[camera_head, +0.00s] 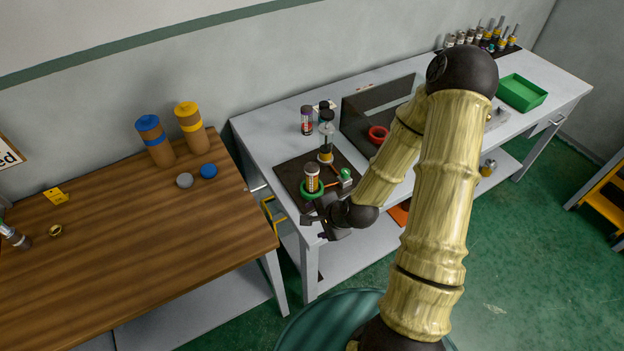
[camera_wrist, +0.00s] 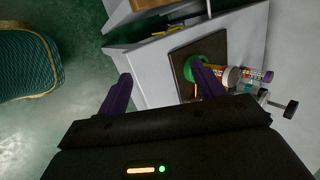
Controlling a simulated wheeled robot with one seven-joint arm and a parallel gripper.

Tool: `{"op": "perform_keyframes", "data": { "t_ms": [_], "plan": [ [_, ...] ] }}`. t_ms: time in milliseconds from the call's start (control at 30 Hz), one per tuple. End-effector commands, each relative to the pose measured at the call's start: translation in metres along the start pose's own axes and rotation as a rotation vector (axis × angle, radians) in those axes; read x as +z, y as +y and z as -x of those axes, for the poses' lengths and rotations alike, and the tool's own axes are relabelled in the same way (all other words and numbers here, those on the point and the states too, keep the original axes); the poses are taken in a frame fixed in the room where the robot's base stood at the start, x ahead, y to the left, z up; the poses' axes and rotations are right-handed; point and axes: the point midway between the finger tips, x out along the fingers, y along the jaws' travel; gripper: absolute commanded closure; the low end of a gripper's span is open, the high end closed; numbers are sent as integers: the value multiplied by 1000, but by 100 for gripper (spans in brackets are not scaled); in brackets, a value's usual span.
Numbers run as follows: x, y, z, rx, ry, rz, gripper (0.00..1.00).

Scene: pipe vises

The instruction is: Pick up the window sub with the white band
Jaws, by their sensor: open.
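A short cylindrical piece with a pale, whitish section and orange-yellow parts (camera_head: 312,178) stands upright in a green ring vise (camera_head: 312,191) on a dark base plate. I cannot tell for certain whether it is the white-banded window sub. It also shows in the wrist view (camera_wrist: 231,76), partly behind a finger. Behind it stands a clear-bodied piece with a dark cap (camera_head: 326,128). Several small pieces, some with white bands (camera_head: 460,38), stand in the far rack. My gripper (camera_head: 314,226) is open and empty at the bench's front edge, in front of the vise; its purple fingers (camera_wrist: 164,88) are apart.
A purple-and-white cylinder (camera_head: 306,120) stands behind the base plate. A red ring (camera_head: 377,134) lies by a dark panel, and a green tray (camera_head: 521,92) sits farther right. The wooden table (camera_head: 130,245) at left holds two capped brown cylinders and loose caps. Its front is clear.

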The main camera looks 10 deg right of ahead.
Motion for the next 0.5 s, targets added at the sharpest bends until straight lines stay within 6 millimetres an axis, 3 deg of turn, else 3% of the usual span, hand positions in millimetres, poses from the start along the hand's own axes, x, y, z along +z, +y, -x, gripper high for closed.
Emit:
{"op": "perform_keyframes", "data": {
  "t_ms": [233, 500],
  "plan": [
    [-2, -13, -21, -231, -77, -565, 32],
    [-28, -40, -15, -526, -183, -1220, 32]
  ]
}}
